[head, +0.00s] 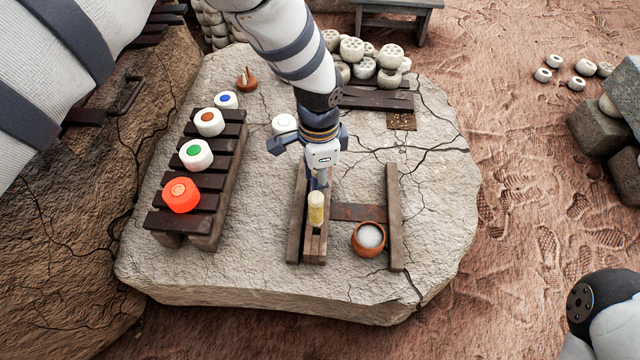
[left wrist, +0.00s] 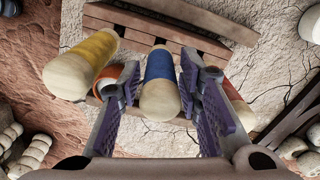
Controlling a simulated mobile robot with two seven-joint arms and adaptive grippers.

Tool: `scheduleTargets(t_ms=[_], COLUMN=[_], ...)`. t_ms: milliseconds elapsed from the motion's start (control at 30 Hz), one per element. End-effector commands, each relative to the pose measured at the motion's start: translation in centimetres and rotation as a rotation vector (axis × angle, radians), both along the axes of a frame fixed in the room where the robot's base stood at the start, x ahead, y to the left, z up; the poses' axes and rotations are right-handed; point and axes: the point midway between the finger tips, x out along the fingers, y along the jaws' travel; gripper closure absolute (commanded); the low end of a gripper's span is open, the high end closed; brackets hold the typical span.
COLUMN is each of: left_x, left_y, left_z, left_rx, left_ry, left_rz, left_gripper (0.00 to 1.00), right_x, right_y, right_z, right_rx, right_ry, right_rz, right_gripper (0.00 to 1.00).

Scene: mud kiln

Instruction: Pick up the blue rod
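The blue rod (left wrist: 160,68), pale wood with a blue band, stands between the fingers of my left gripper (left wrist: 158,82) in the left wrist view. The fingers are spread on both sides of it, with a visible gap on the left. In the head view my left gripper (head: 321,172) points down over the narrow wooden rack (head: 295,225) and mostly hides the blue rod. A yellow-banded rod (head: 316,208) stands in the rack in front of the gripper; it also shows in the left wrist view (left wrist: 85,62). My right gripper is out of view.
An orange bowl of white stuff (head: 369,239) sits right of the rack. A slatted stand (head: 180,222) at left holds several colour-marked pieces. Pale perforated cylinders (head: 362,68) are piled behind. The stone slab's (head: 440,170) right side is clear.

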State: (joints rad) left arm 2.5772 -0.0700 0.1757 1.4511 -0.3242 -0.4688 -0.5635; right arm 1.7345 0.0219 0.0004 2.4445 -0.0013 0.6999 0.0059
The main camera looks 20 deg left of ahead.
Motion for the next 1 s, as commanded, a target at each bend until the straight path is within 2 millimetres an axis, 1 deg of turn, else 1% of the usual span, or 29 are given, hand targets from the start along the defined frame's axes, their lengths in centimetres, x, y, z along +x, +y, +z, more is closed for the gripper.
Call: scheduleTargets(t_ms=[33,67,100,267,367,400,433,700,767,1000], left_x=[-0.2,-0.1,-0.1,0.0,0.0,0.0,0.0,0.0,0.0,0.1], left_y=[0.0,0.0,0.0,0.0,0.0,0.0,0.0,0.0,0.0,0.0], left_z=[-1.5,-1.9,-2.1,-1.9,-1.9,-1.9,-1.9,-1.7,-0.8,5.5], left_rx=[0.001,0.000,0.000,0.000,0.000,0.000,-0.001,0.000,-0.001,-0.001], left_ry=[0.006,0.005,0.004,0.000,0.000,0.000,0.001,0.000,-0.002,-0.006], left_rz=[0.000,0.000,0.000,0.000,0.000,0.000,0.000,0.000,0.001,0.000], left_gripper=[0.68,0.68,0.68,0.68,0.88,0.97,1.00,1.00,1.00,1.00], right_x=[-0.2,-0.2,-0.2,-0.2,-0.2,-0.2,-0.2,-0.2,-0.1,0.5], right_y=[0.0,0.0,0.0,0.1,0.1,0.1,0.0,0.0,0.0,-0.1], right_z=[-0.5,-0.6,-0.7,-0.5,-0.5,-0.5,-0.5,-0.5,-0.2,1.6], right_rx=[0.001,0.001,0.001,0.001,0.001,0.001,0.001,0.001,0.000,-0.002], right_ry=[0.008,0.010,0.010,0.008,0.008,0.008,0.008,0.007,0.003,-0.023], right_rz=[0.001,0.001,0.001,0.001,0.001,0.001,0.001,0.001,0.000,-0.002], right_gripper=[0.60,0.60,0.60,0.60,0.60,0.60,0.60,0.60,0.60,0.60])
